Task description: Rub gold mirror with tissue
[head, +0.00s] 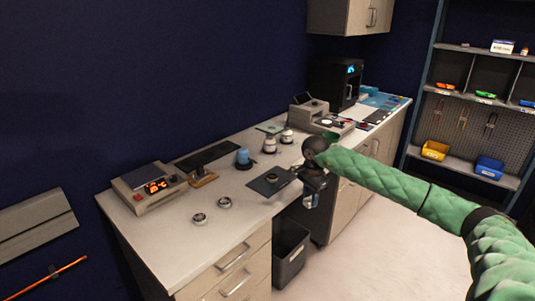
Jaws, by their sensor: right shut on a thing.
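A dark square mat (258,189) lies near the front edge of the white bench. A small round, gold-toned piece (271,178) rests on it, which looks like the gold mirror. My right gripper (299,174) is just right of the mat, by the bench's front edge. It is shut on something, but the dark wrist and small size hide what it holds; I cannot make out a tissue. It appears apart from the round piece. My left gripper is out of view.
Two small round metal tins (211,211) lie on the bench front. A grey bin (290,252) stands below. The bench's front-left corner is clear.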

